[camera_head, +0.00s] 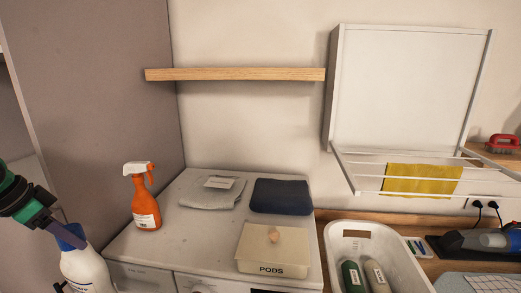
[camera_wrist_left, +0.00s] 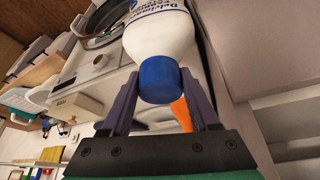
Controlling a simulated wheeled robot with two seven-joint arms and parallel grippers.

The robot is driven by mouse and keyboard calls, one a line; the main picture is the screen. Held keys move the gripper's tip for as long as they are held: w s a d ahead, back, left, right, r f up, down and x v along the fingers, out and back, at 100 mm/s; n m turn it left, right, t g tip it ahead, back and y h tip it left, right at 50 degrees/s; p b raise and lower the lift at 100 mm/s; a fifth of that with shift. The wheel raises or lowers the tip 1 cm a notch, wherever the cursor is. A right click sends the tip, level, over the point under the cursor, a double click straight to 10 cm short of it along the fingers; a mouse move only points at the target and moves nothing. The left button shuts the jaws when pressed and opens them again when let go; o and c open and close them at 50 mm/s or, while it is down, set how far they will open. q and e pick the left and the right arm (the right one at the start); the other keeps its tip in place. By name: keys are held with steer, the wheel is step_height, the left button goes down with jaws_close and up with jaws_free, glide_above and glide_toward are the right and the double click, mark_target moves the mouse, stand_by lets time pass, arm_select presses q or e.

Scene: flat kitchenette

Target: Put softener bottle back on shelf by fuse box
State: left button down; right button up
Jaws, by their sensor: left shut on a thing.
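The softener bottle (camera_head: 86,270) is white with a blue cap and shows at the lower left of the head view. My left gripper (camera_head: 70,236) is shut on its blue cap. In the left wrist view, the fingers of my left gripper (camera_wrist_left: 160,100) stand on both sides of the cap, and the bottle (camera_wrist_left: 158,32) extends beyond them with blue lettering. A wooden shelf (camera_head: 235,74) is on the wall above the washing machine, and its top is bare. The fuse box is not identifiable for certain; a white wall cabinet (camera_head: 411,88) hangs right of the shelf. My right gripper is not in view.
On the washing machine (camera_head: 172,252) stand an orange spray bottle (camera_head: 145,205), folded cloths (camera_head: 281,196) and a PODS box (camera_head: 272,252). A white basket (camera_head: 333,240) holds bottles at right. A drying rack with a yellow cloth (camera_head: 421,180) juts out below the cabinet. A grey panel (camera_head: 100,90) stands left.

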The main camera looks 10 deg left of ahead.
mark_target(82, 289)
arm_select(q)
steer(key=shift+n+y, duration=0.4)
steer(key=shift+n, duration=0.5)
steer(key=s+f, duration=0.1)
steer(key=f, duration=0.3)
steer(key=s+d+f, duration=0.1)
steer(key=f, duration=0.3)
steer(key=s+d+f, duration=0.1)
steer(key=f, duration=0.2)
steer(key=shift+s+d+f, duration=0.1)
steer(key=shift+d+f, duration=0.1)
steer(key=shift+f, duration=0.2)
steer(key=s+d+f+n, duration=0.1)
steer(key=s+d+f, duration=0.1)
steer(key=d+f, duration=0.75)
steer(key=s+d+f+n, duration=0.1)
steer(key=d+f, duration=0.5)
steer(key=f, duration=0.6)
steer(key=w+d+r, duration=0.4)
steer(key=d+r, duration=0.5)
steer(key=d, duration=0.3)
step_height(82, 289, down, 12)
steer(key=b, duration=1.1)
steer(key=shift+s+r+y+b, duration=0.2)
steer(key=shift+s+y+b, duration=0.05)
steer(key=shift+y+b, duration=0.15)
steer(key=shift+a+r, duration=0.1)
